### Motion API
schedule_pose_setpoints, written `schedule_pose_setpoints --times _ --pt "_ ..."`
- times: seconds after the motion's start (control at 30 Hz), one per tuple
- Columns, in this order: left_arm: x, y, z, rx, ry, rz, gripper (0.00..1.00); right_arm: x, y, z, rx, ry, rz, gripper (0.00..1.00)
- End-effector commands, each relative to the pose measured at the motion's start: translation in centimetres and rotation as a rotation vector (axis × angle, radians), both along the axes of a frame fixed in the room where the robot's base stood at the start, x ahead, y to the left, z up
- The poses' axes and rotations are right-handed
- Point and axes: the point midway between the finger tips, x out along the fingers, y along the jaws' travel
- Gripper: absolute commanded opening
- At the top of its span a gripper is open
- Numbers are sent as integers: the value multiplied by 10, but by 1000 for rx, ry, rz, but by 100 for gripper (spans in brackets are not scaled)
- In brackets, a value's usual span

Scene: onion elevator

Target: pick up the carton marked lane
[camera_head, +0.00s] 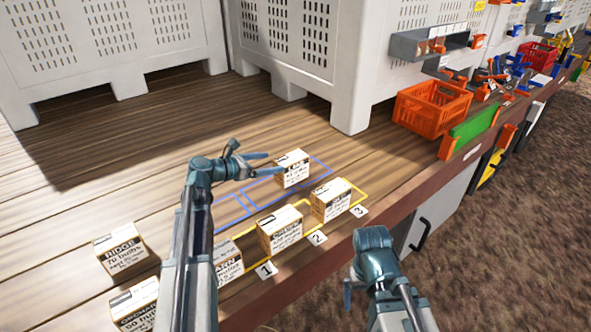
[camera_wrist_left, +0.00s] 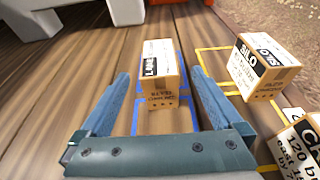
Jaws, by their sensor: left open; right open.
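The carton marked lane (camera_head: 292,169) is a small tan box with a white label, standing upright in a blue outline on the plank floor. In the left wrist view the lane carton (camera_wrist_left: 161,80) stands straight ahead, framed between the fingers. My left gripper (camera_head: 268,162) is open and empty, its fingertips just left of the carton in the head view. In the left wrist view it shows as two spread fingers (camera_wrist_left: 160,76); I cannot tell if they reach past the carton's near face. My right gripper (camera_head: 372,270) is open at the deck's front edge, its fingers partly hidden.
Other cartons stand nearby, including one by label 2 (camera_head: 280,229) and the ridge carton (camera_head: 121,250). White crates (camera_head: 300,45) line the back. An orange basket (camera_head: 432,108) stands right.

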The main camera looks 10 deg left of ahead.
Motion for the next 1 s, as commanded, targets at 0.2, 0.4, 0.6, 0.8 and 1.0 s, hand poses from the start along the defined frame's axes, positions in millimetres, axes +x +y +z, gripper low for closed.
schedule_pose_setpoints --times 0.2,0.4,0.6,0.8,1.0 --pt "29 -21 -13 0 1 -1 100 0 0 -13 0 0 0 100" --pt "37 -28 -15 0 0 0 100 0 0 -15 0 0 0 100" --pt "39 -29 -17 0 0 0 100 0 0 -17 0 0 0 100" --pt "55 -40 -29 1 0 -1 100 0 0 -29 0 0 0 100" --pt "75 -55 -36 -1 1 -1 100 0 0 -36 0 0 0 100"
